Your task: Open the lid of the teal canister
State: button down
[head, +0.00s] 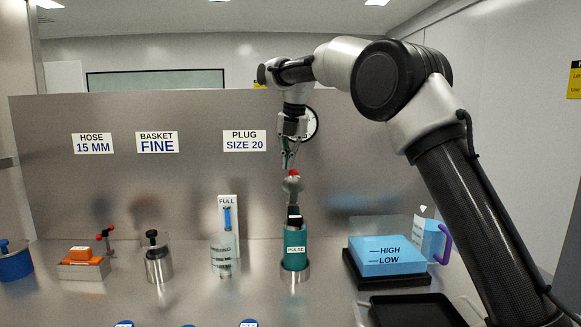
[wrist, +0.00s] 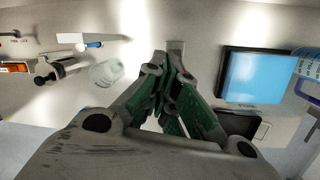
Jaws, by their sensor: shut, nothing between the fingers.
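The teal canister (head: 295,259), labelled PULSE, stands upright on the metal bench near the middle of the head view. A black part (head: 294,217) sits at its top. A grey upright piece (head: 292,187) with a red knob (head: 294,173) rises above it; it may be the lid standing up on edge, but I cannot be sure. My gripper (head: 289,164) points down just above the red knob, shut and empty; whether it touches the knob is unclear. In the wrist view my gripper's green fingers (wrist: 172,98) are together, and the canister is hidden behind them.
To the right are a blue box (head: 387,256), a pitcher (head: 429,238) and a black tray (head: 415,312). A panel stands behind.

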jog(key=shift+w+r, duration=0.1)
jog(key=shift+w, duration=0.8)
dwell(0.7)
